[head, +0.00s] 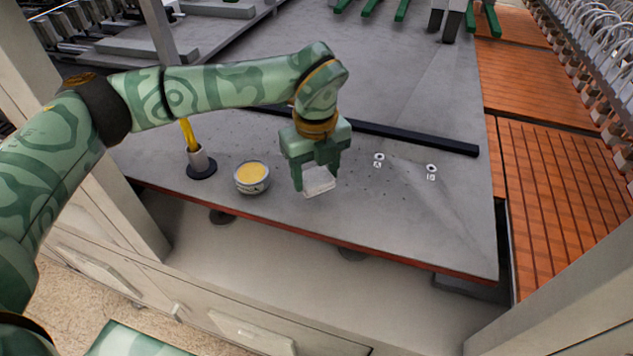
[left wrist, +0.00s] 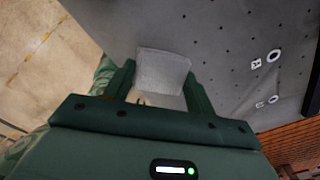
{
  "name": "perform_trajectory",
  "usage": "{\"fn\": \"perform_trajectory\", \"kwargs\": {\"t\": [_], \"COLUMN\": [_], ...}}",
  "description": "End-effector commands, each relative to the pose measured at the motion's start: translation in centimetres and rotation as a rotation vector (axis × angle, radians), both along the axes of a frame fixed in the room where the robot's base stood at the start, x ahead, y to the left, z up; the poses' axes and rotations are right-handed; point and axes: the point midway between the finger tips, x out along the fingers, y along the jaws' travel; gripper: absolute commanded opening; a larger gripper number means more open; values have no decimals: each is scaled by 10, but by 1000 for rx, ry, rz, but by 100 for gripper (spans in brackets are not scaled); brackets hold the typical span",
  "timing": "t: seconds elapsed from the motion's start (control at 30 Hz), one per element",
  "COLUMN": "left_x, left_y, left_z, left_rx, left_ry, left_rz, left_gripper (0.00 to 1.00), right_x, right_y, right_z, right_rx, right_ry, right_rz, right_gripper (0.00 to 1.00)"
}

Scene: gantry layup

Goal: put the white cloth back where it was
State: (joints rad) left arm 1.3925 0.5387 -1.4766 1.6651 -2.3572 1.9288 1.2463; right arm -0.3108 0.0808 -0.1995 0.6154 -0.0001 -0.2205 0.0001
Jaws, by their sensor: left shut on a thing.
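The white cloth (head: 319,181) is a small pale folded block between the fingers of my left gripper (head: 314,178). The gripper is shut on it, just above or at the grey table (head: 440,225); I cannot tell whether the cloth touches the surface. In the left wrist view the cloth (left wrist: 162,72) shows between the two green fingers of the gripper (left wrist: 160,88), with the table behind it. My right gripper is not in view.
Left of the cloth stand a bowl with yellow contents (head: 252,177) and a dark-based holder with a yellow stick (head: 200,162). A black bar (head: 415,137) lies behind. Two small white-ringed marks (head: 431,169) are to the right. The table's front right is clear.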

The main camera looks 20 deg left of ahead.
Motion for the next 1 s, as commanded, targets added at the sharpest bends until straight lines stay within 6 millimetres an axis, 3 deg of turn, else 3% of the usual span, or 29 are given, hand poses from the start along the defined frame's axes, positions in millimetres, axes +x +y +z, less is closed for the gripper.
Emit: {"fn": "perform_trajectory", "kwargs": {"t": [0.3, 0.6, 0.63, 0.7, 1.0], "left_x": [0, 0, 0, 0, 0], "left_y": [0, 0, 0, 0, 0], "left_z": [-39, -43, -43, -42, -40], "left_rx": [-1, -1, 0, 0, -1], "left_ry": [1, -1, 0, 0, -1], "left_rz": [-1, -2, -2, -2, -1], "left_gripper": [34, 34, 58, 77, 77], "right_x": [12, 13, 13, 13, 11], "right_y": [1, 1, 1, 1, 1], "right_z": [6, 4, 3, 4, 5], "right_rx": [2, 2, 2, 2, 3], "right_ry": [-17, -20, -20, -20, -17], "right_rz": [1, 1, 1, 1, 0], "right_gripper": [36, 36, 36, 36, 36]}}
